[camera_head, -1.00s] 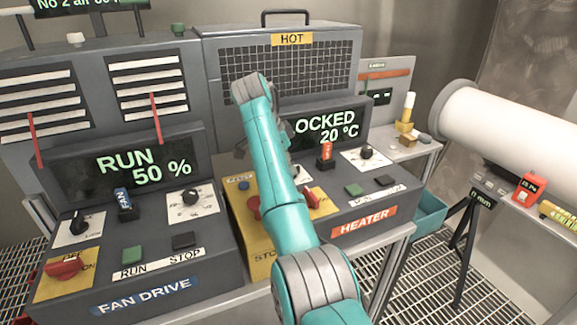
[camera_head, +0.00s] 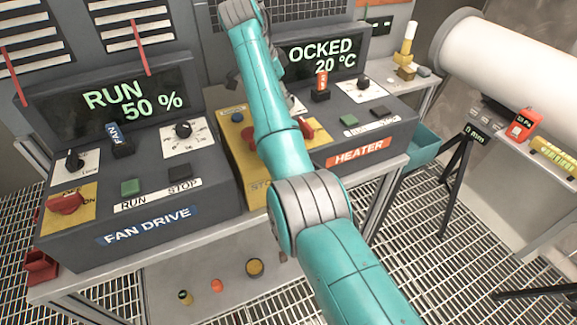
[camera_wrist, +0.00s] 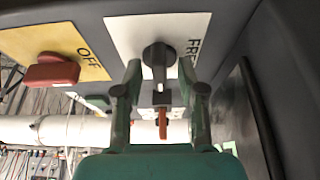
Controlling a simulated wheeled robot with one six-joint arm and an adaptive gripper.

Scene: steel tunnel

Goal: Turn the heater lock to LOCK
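The heater lock is a black knob (camera_wrist: 158,58) on a white plate (camera_wrist: 120,30) in the wrist view, with the letters FRE showing to its right. Which mark the knob points at I cannot tell. My gripper (camera_wrist: 159,68) is open, one finger on each side of the knob, with gaps showing. In the head view my arm hides the knob and the gripper's fingertips; only a corner of its plate shows. The heater display (camera_head: 322,53) reads "OCKED" and 20 °C, its left end behind my arm.
A red switch (camera_wrist: 52,71) on a yellow OFF plate sits left of the knob in the wrist view. An orange-tagged heater switch (camera_head: 321,86) stands right of my arm. The fan drive console (camera_head: 140,195) is to the left, showing RUN 50 %.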

